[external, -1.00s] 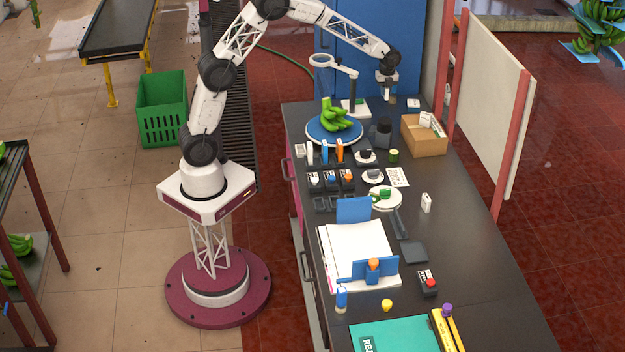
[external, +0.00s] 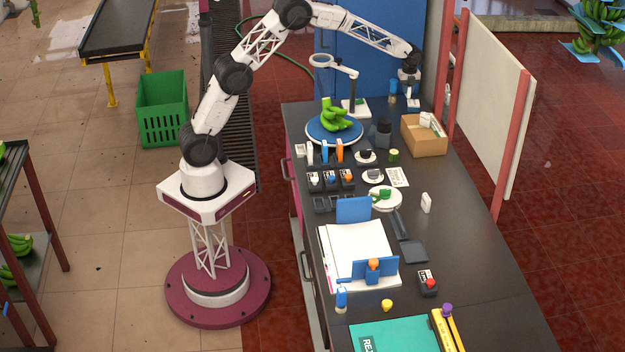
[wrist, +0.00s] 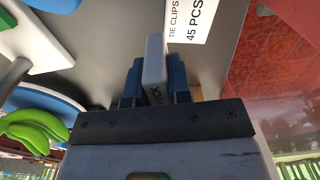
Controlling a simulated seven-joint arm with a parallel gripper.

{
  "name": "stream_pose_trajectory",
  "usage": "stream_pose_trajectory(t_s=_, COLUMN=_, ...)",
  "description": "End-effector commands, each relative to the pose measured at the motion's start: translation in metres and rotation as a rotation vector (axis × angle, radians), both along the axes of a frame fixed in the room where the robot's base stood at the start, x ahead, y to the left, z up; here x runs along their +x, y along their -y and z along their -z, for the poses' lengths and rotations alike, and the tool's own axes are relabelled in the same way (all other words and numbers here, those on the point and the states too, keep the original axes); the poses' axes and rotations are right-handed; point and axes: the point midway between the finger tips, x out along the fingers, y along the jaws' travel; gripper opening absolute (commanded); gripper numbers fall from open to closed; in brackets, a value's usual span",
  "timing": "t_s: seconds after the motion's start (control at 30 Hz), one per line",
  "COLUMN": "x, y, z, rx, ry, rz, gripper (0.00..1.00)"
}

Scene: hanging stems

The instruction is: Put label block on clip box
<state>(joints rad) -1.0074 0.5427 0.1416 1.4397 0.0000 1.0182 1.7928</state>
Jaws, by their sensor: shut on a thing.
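My gripper (external: 411,90) is over the far right end of the dark table. In the wrist view its blue fingers (wrist: 154,82) are shut on a narrow white block, the label block (wrist: 155,60), with dark lettering partly hidden by the fingers. A white label reading "TIE CLIPS 45 PCS" (wrist: 200,18) lies just ahead and right of the held block; I take it as the clip box. Whether block and box touch is unclear.
An open cardboard box (external: 424,140) stands in front of my gripper. A magnifier stand (external: 352,90) and green bananas (external: 335,118) on a blue round plate are to the left. A blue cylinder (external: 393,88) stands close by. A blue cabinet (external: 345,50) rises behind.

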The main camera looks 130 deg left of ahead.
Motion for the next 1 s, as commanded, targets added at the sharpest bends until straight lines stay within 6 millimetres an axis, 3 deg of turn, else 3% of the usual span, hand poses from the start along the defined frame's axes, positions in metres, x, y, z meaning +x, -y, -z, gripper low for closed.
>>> stream_pose_trajectory(t_s=0.4, x=0.020, y=-0.030, z=0.003, rx=0.001, ry=0.001, rz=0.000, gripper=0.00)
stream_pose_trajectory(t_s=0.83, x=0.021, y=-0.032, z=0.005, rx=0.000, ry=0.000, rz=0.000, gripper=0.00)
stream_pose_trajectory(t_s=1.0, x=0.021, y=-0.032, z=0.018, rx=-0.001, ry=-0.001, rz=0.000, gripper=0.00)
